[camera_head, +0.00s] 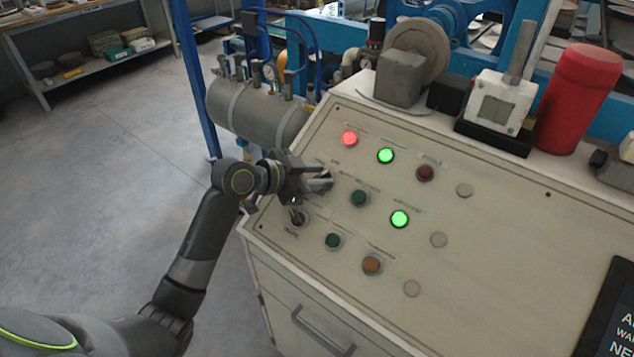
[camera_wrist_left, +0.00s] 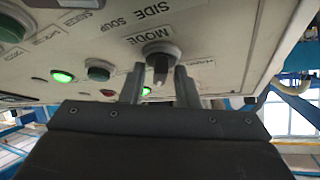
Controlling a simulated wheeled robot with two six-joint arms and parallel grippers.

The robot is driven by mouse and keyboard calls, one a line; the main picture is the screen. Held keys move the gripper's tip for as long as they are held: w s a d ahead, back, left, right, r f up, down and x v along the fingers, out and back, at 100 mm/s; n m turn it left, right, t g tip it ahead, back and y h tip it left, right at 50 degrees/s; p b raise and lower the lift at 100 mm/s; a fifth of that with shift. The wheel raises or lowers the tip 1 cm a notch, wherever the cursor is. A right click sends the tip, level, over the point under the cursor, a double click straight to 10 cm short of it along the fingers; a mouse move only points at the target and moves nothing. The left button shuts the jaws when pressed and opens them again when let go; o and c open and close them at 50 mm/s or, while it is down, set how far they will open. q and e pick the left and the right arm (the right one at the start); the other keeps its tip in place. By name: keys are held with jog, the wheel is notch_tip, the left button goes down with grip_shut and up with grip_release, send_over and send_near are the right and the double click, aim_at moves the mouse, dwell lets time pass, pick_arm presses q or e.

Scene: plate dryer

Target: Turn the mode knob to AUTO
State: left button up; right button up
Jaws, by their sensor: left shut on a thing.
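The mode knob (camera_wrist_left: 160,58) is a dark knob with a pale pointer mark on a grey round base, on the sloping beige control panel (camera_head: 480,290). The word MODE shows beside it in the left wrist view. My left gripper (camera_head: 322,180) is at the upper left of the panel and covers most of this knob in the head view. In the left wrist view, the two fingers of my left gripper (camera_wrist_left: 160,88) stand on either side of the knob, shut on it. The knob's exact setting is hard to read. My right gripper is not in view.
A second dark knob (camera_head: 297,217) sits just below my left gripper. A green button (camera_head: 358,198), a lit red lamp (camera_head: 349,138) and lit green lamps (camera_head: 386,156) are close by on the panel. A grey cylinder tank (camera_head: 255,112) stands behind the panel's left edge.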

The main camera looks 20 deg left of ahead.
pick_arm(q)
jog(key=shift+w+a+m+g+h+b, duration=0.1)
jog(key=shift+m+g+h+b, duration=0.5)
jog(key=shift+m+g+b, duration=0.9)
jog(key=shift+m+t, duration=0.4)
jog(key=o, duration=0.6)
jog(key=shift+b+v, duration=0.85)
jog(key=shift+v, duration=7.9)
